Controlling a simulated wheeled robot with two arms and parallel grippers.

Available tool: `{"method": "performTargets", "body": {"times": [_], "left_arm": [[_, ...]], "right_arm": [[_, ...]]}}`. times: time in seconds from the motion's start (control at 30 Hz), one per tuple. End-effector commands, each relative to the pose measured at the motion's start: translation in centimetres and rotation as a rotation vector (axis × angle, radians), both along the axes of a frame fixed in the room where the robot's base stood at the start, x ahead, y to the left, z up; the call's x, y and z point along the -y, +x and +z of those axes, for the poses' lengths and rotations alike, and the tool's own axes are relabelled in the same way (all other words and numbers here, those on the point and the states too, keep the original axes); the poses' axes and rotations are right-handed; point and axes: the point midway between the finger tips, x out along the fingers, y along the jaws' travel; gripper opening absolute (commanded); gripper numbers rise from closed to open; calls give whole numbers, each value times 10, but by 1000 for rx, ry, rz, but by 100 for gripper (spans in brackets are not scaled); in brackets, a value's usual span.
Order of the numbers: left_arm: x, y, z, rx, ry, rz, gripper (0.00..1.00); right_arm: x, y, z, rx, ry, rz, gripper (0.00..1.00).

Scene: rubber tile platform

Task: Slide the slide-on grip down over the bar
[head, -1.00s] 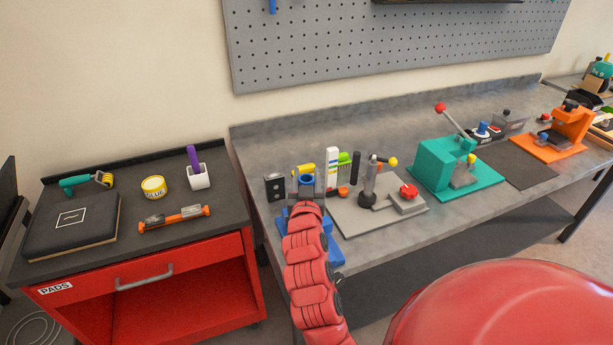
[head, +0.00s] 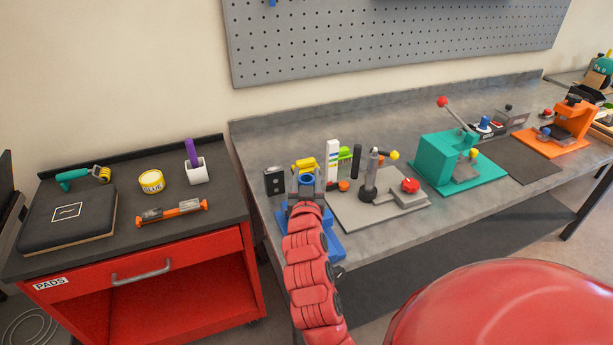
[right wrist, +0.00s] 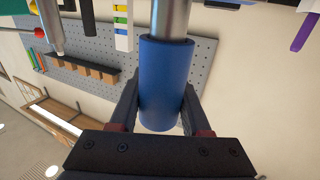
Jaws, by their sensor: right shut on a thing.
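My right gripper (head: 306,197) is over the left end of the bench, shut on the blue slide-on grip (head: 307,180). In the right wrist view, which is upside down, the fingers (right wrist: 161,100) close on both sides of the blue grip (right wrist: 166,75). The silver bar (right wrist: 171,17) runs into the grip's lower end and looks in line with it. A length of bare bar shows below the grip. In the head view my gripper and the grip hide the bar. My left gripper is not in view.
A blue base (head: 325,243) lies under my right gripper. A grey plate (head: 350,222) with a toggle clamp stands to its right, a black block (head: 274,181) to its left. A yellow item (head: 304,164) is close behind. A teal press (head: 440,162) stands farther right.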

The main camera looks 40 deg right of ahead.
Motion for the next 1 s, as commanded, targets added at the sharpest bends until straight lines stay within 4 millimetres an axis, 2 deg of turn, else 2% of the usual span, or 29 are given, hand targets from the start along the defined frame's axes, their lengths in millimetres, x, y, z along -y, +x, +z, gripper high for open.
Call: {"method": "performTargets", "body": {"times": [1.0], "left_arm": [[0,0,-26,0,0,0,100]], "right_arm": [[0,0,-27,0,0,0,0]]}}
